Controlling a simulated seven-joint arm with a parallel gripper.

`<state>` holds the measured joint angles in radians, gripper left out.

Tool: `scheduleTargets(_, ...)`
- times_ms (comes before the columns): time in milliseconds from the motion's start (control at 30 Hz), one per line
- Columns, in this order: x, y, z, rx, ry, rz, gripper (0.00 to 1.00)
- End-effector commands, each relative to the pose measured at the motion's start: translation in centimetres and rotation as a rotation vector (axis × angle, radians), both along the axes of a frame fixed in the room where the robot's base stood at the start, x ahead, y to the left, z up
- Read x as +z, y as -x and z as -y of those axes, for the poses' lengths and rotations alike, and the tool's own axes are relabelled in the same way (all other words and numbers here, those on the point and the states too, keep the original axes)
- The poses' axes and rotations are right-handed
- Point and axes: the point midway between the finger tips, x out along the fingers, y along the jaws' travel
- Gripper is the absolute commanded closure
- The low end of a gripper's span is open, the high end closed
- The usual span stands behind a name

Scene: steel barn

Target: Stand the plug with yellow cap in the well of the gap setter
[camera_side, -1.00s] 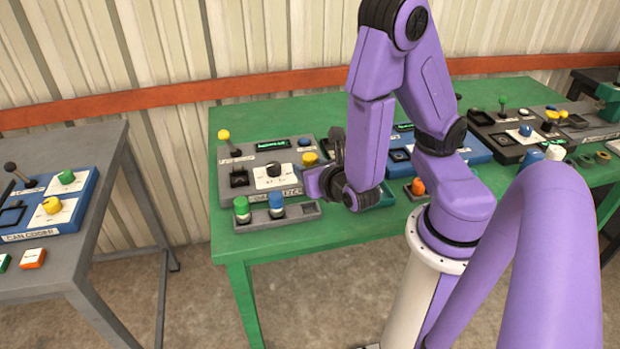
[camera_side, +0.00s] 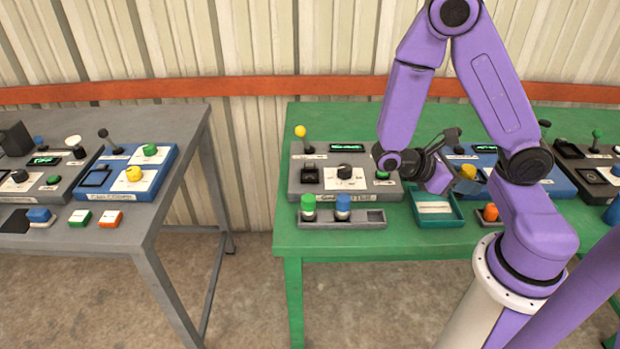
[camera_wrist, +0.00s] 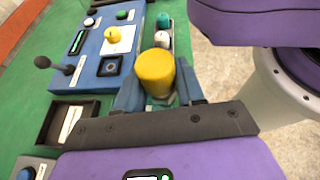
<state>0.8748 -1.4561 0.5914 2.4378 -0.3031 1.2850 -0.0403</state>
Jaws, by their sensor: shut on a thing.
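The plug with yellow cap (camera_wrist: 156,74) is held between the fingers of my gripper (camera_wrist: 158,92) in the wrist view. Its lower part is hidden. In the side view the yellow cap (camera_side: 467,172) shows at my gripper (camera_side: 458,180), by the front of a blue panel. The grey panel (camera_side: 292,188) at the left end of the green table looks like the gap setter, though its label is hard to read. It has a black square fixture (camera_side: 309,175), a dark knob and a yellow-topped lever. My gripper is to the right of this panel and apart from it.
A grey rack (camera_side: 376,217) in front of the grey panel holds a green-capped plug (camera_side: 308,206) and a blue-capped plug (camera_side: 343,205). A grey table (camera_side: 180,125) stands to the left.

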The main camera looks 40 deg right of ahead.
Motion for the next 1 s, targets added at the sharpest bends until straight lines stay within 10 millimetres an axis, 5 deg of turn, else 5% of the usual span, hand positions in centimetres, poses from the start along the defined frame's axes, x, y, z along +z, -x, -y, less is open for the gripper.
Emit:
scheduleTargets(233,0.0,2.9,-4.2,-0.593,-0.001,0.0,0.92)
scheduleTargets(467,0.5,1.8,-9.4,-1.12,-0.002,0.0,0.92)
scheduleTargets(733,1.9,-4.2,-14.0,-1.726,-0.006,0.002,0.92)
scheduleTargets(1000,4.5,-13.2,-14.5,-2.3,-0.007,0.003,0.92)
